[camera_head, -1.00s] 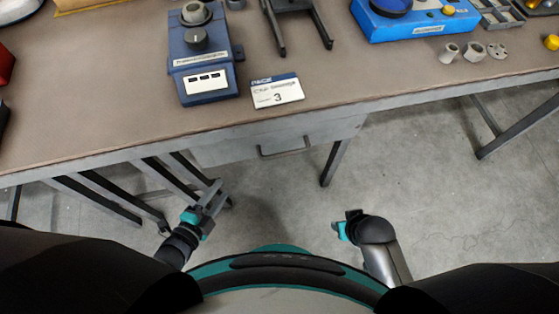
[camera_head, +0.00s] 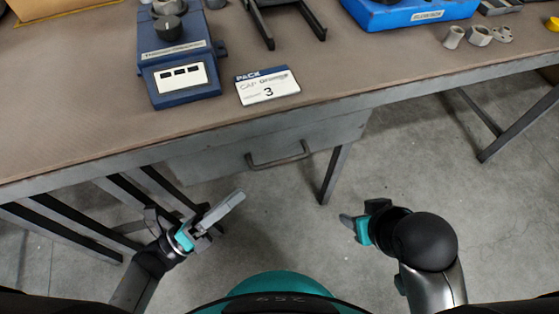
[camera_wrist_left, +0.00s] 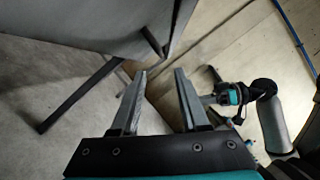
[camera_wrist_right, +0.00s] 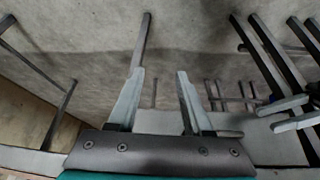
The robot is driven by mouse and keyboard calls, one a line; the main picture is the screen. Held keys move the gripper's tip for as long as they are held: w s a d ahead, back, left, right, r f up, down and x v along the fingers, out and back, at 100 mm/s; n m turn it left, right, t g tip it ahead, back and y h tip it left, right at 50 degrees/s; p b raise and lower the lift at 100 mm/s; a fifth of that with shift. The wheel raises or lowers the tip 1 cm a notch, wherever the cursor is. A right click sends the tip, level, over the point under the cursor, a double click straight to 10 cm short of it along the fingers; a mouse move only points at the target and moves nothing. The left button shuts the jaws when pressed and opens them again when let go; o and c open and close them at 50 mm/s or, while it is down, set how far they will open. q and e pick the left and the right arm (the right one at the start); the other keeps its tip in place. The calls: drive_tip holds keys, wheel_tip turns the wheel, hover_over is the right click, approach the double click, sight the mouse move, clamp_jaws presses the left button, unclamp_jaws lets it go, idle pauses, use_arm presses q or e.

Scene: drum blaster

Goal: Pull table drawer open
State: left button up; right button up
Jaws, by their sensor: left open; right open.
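The grey table drawer (camera_head: 215,163) hangs under the front edge of the workbench and looks closed. Its dark bar handle (camera_head: 278,161) is on the front face. My left gripper (camera_head: 224,205) is open and empty, below and left of the handle and apart from it. In the left wrist view, the drawer front (camera_wrist_left: 105,22) and part of the handle (camera_wrist_left: 152,38) show at the upper left, beyond the open fingers (camera_wrist_left: 160,73). My right gripper (camera_head: 346,220) is below and right of the handle, apart from it. The right wrist view shows its open, empty fingers (camera_wrist_right: 160,73).
A bench leg (camera_head: 334,174) stands right of the drawer, and dark slanted bars (camera_head: 70,225) lie left. Floor between my grippers is clear.

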sight(280, 161)
use_arm(q)
drive_tip(key=b+x, duration=0.1)
drive_tip(key=x, duration=1)
drive_tip(key=shift+d, duration=0.1)
drive_tip(key=shift+w+d+r, duration=0.15)
drive_tip(key=shift+w+d, duration=0.15)
drive_tip(key=shift+d, duration=0.05)
use_arm(e)
drive_tip(key=w+a+t, duration=0.1)
drive_tip(key=w+a+t+y, duration=0.1)
drive_tip(key=w+a, duration=0.1)
drive_tip(key=shift+a+f+t, duration=0.15)
drive_tip(key=shift+f+t, duration=0.15)
drive_tip(key=shift+f, duration=0.1)
use_arm(q)
clamp_jaws()
